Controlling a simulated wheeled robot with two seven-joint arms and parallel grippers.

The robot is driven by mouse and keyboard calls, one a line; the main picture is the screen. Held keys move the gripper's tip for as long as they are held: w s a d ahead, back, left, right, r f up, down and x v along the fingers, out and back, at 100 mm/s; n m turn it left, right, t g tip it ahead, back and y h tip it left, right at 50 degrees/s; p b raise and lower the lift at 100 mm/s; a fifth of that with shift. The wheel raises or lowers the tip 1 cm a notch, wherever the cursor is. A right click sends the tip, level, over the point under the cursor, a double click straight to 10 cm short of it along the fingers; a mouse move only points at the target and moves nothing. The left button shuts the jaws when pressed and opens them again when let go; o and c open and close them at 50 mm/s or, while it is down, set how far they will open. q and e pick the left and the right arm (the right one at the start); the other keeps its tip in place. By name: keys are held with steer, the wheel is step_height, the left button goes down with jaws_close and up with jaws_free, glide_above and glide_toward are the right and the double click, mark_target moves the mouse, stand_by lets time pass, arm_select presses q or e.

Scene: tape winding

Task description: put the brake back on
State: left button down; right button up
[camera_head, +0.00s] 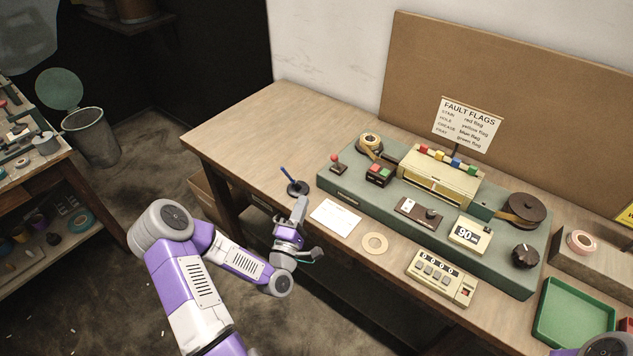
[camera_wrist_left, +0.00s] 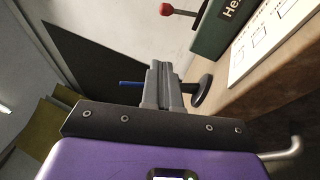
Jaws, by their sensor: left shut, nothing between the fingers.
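The green winding machine (camera_head: 352,188) stands along the bench. A small lever with a red knob (camera_head: 336,158) sits at its left end; I cannot read a label marking it as the brake. The lever's red knob also shows at the top of the left wrist view (camera_wrist_left: 166,9), near the green machine body (camera_wrist_left: 222,28). My left gripper (camera_head: 300,207) is at the bench's front edge, in front of the lever and apart from it. Its fingers (camera_wrist_left: 161,72) are shut and empty. My right gripper is out of view.
A blue pen in a black round stand (camera_head: 298,188) is close behind my left gripper. A white card (camera_head: 336,217), a tape ring (camera_head: 375,243) and a counter box (camera_head: 441,277) lie along the front. A green tray (camera_head: 540,318) is at the right.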

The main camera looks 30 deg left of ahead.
mark_target(336, 162)
arm_select(q)
steer(key=w+r+b, duration=0.1)
steer(key=w+r, duration=0.3)
steer(key=w, duration=0.8)
steer(key=shift+a+r, duration=0.1)
steer(key=shift+r, duration=0.05)
